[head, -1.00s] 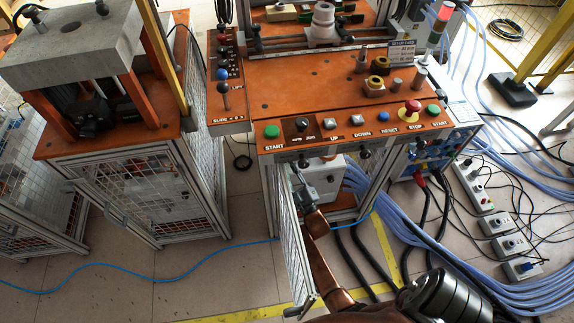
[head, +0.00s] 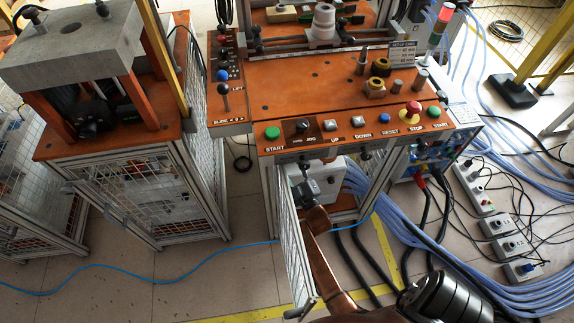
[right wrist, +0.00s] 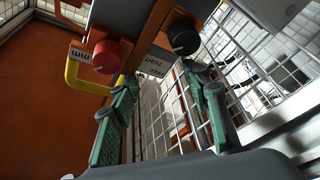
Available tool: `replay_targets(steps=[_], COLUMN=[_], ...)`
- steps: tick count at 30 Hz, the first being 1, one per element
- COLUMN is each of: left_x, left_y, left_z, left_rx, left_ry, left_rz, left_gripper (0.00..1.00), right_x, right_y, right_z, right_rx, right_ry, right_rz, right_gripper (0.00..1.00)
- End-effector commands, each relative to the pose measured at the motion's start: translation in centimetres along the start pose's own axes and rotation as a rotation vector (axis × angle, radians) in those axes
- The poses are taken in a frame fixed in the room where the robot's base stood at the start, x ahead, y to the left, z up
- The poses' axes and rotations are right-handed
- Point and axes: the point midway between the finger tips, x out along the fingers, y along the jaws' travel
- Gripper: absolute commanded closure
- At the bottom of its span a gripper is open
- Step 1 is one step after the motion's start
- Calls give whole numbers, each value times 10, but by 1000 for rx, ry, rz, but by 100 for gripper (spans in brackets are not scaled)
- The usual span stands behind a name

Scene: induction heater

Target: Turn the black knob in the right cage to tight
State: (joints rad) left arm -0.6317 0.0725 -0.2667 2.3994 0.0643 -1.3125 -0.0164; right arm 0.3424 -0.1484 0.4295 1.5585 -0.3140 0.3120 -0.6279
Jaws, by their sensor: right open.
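The black knob (right wrist: 183,38) shows in the right wrist view, at upper right on a grey-and-orange block. A white label reading FREE and TIGHT (right wrist: 152,68) is beside it. A red knob (right wrist: 107,57) sits to its left. My right gripper (right wrist: 160,84) is open and empty, its green fingers apart below the knobs and not touching the black one. In the head view my right gripper (head: 305,188) is low inside the open cage under the orange control table (head: 300,88); the black knob cannot be made out there. My left gripper is out of view.
A wire-mesh door (head: 290,245) stands open beside my right arm. Mesh panels (right wrist: 165,110) are close behind and right of the fingers in the wrist view. A yellow handle (right wrist: 76,72) is by the red knob. Blue hoses (head: 420,240) lie on the floor at right.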

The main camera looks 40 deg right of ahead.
Motion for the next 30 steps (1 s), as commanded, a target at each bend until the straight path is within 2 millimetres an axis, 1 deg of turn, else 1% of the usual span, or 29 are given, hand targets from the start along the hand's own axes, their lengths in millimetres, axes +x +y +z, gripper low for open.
replay_targets(steps=[1,3,9,30], left_x=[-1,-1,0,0], left_y=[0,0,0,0], left_z=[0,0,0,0], left_rx=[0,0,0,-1], left_ry=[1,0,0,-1], left_rz=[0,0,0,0], left_gripper=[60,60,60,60], right_x=[3,5,10,10], right_y=[10,17,29,30], right_z=[-9,-16,-28,-30], right_rx=[-1,-1,-1,0], right_ry=[4,2,-1,-3], right_rz=[5,3,-1,-3], right_gripper=[61,61,61,61])
